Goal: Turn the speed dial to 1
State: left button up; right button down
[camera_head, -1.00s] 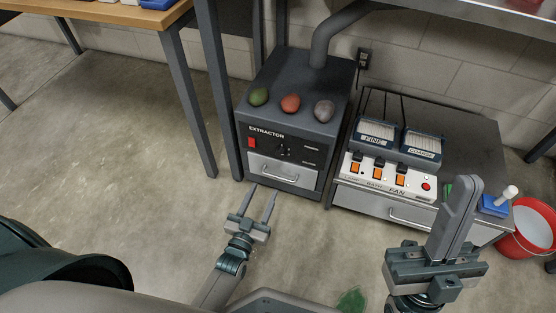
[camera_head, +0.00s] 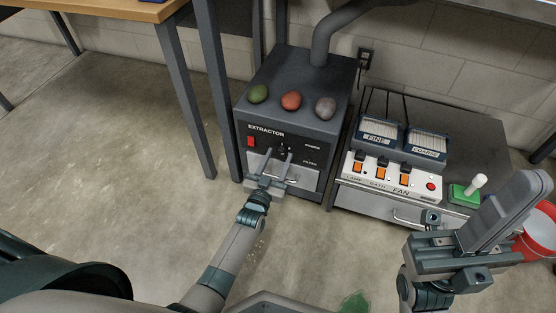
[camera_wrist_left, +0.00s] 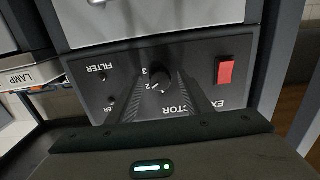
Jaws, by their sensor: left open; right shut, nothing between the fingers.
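The black extractor (camera_head: 262,85) stands against the wall, with a small dark dial (camera_head: 284,149) on its front panel. In the left wrist view the panel is upside down and the round dial (camera_wrist_left: 160,75) shows the numbers 2 and 3 beside it. The 1 and the pointer are not clear. My left gripper (camera_head: 280,158) is open in front of the panel. Its fingers (camera_wrist_left: 160,88) lie either side of the dial in the wrist picture; contact cannot be told. My right gripper (camera_head: 522,182) is shut and empty at the right, far from the dial.
A red switch (camera_head: 250,141) sits left of the dial, and a drawer is below. Three coloured egg-shaped things, including a red one (camera_head: 291,100), lie on top. A fan box (camera_head: 392,178) with orange switches, a green block (camera_head: 463,196) and a red bucket (camera_head: 541,243) are to the right.

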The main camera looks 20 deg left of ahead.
pick_arm(q)
jog(key=shift+c, duration=0.7)
jog(key=c, duration=0.9)
